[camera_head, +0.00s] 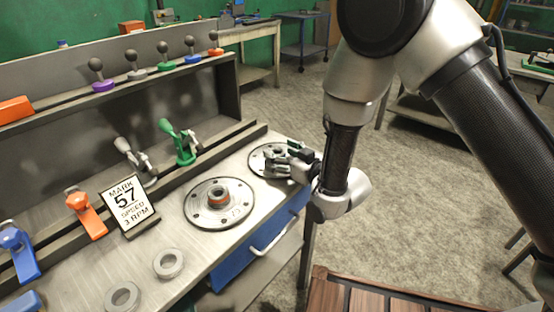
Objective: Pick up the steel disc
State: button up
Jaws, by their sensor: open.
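Two smaller grey steel rings, one (168,263) and another (122,297), lie nearer the front. I cannot tell which of these is the task's disc. My gripper (275,161) is open, over the right part of the second plate; whether it touches anything is unclear.
A green clamp (180,142), a grey clamp (133,157) and an orange clamp (87,214) line the back ledge. A blue drawer (235,272) is under the bench.

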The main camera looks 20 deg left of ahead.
aim_at(282, 154)
jog(key=c, duration=1.5)
jog(key=shift+a, duration=0.1)
grip_shut()
jog(key=shift+r, duration=0.1)
notch_tip(282, 154, up, 10)
